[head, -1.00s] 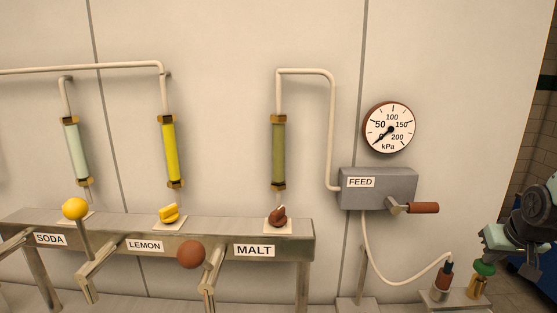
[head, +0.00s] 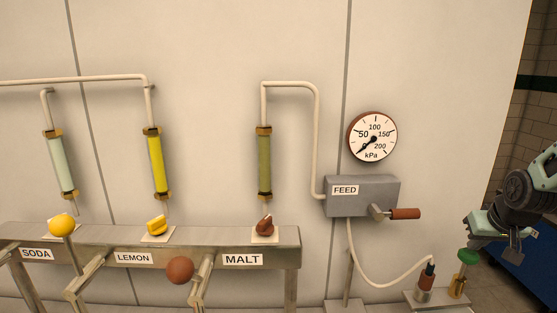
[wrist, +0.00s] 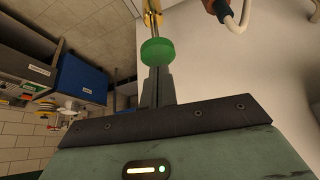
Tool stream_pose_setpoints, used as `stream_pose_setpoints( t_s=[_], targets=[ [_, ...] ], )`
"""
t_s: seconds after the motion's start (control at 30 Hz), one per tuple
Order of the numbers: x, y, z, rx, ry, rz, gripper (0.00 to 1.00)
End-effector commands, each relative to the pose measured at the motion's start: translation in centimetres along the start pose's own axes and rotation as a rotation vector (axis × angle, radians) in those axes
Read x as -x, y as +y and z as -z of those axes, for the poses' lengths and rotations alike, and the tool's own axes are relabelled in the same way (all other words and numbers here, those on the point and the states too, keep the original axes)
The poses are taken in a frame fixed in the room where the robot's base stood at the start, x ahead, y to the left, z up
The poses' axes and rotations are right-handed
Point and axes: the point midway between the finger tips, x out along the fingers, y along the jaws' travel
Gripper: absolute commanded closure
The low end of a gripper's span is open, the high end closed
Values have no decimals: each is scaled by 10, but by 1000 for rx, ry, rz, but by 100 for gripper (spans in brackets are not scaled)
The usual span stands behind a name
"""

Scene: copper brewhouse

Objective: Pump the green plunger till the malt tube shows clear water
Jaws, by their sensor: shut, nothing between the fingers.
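The green plunger (head: 468,256) has a round knob on a rod above a brass cylinder (head: 457,285), at the lower right of the head view. Bare rod shows between knob and cylinder. In the wrist view the knob (wrist: 157,52) lies just beyond my fingertips. My gripper (head: 471,246) is shut and empty right above the knob; I cannot tell whether it touches. It also shows in the wrist view (wrist: 157,75). The malt tube (head: 264,165), above the MALT label, is filled with murky olive green, not clear.
A gauge (head: 372,138) reads near 0 kPa above the grey FEED box (head: 362,195), which has a brown-handled lever (head: 404,214). A hose joins the box to a fitting (head: 424,289) left of the plunger. Yellow lemon (head: 157,161) and pale soda (head: 61,165) tubes stand left.

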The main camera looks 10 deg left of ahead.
Motion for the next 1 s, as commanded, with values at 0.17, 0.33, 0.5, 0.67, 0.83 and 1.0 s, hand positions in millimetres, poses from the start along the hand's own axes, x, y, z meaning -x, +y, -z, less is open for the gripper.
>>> stream_pose_setpoints(
  t_s=[0.17,0.33,0.5,0.67,0.83,1.0],
  targets=[
    [0,0,0,0,0,0,100],
    [-1,0,0,0,1,0,100],
    [-6,0,-4,0,0,0,100],
    [-16,0,-9,0,0,0,100],
    [-26,0,-15,0,-1,0,100],
    [-37,0,-20,0,-1,0,100]
  ],
)
